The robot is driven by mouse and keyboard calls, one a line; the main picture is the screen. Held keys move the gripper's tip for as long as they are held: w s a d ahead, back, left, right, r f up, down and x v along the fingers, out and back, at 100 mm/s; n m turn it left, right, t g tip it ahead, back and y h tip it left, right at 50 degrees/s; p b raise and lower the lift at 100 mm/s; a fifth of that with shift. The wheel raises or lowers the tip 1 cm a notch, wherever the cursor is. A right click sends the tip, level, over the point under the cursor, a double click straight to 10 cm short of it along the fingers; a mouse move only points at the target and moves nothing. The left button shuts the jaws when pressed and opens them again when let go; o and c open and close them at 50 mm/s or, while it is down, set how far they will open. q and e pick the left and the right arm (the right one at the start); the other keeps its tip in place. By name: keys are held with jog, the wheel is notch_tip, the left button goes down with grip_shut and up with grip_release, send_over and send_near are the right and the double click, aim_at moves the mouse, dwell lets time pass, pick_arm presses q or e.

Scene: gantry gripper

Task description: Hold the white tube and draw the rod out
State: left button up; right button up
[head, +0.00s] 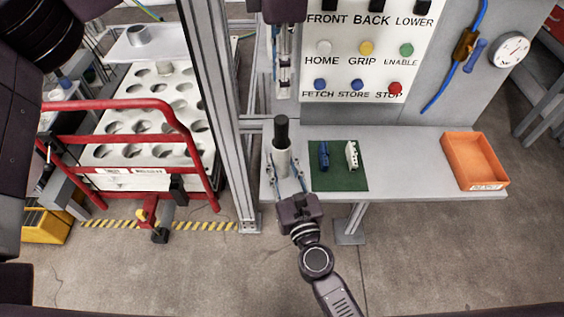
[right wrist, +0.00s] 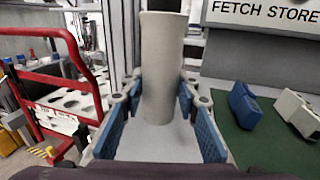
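The white tube (head: 282,162) stands upright near the left end of the grey bench. The black rod (head: 281,130) sticks up out of its top. The right wrist view shows no clear grip on the tube. My left gripper (head: 283,88) hangs above the rod, apart from it, pointing down. The gap between its fingers is unclear.
A green mat (head: 340,181) beside the tube holds a blue block (head: 323,155) and a white block (head: 352,154). An orange bin (head: 474,162) stands at the bench's right end. A button panel (head: 365,55) rises behind. A metal post (head: 222,110) and red-railed cart (head: 125,103) are left.

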aim_at(280, 119)
pick_arm(q)
jog(key=shift+o, duration=0.3)
pick_arm(e)
jog(key=c, duration=0.4)
pick_arm(q)
jog(key=shift+o, duration=1.6)
jog(key=m, duration=0.1)
jog(key=a+f+m+h, duration=0.1)
jog(key=shift+m, duration=0.4)
jog(key=shift+w+a+f+m, duration=0.15)
jog(key=shift+a+f+m, duration=0.15)
jog(key=shift+m, duration=0.2)
jog(key=f, duration=0.4)
jog(key=d+f, duration=0.1)
jog(key=f, duration=0.6)
jog(key=shift+d+f, duration=0.3)
jog(key=shift+c, duration=0.5)
grip_shut()
jog(key=shift+r, duration=0.1)
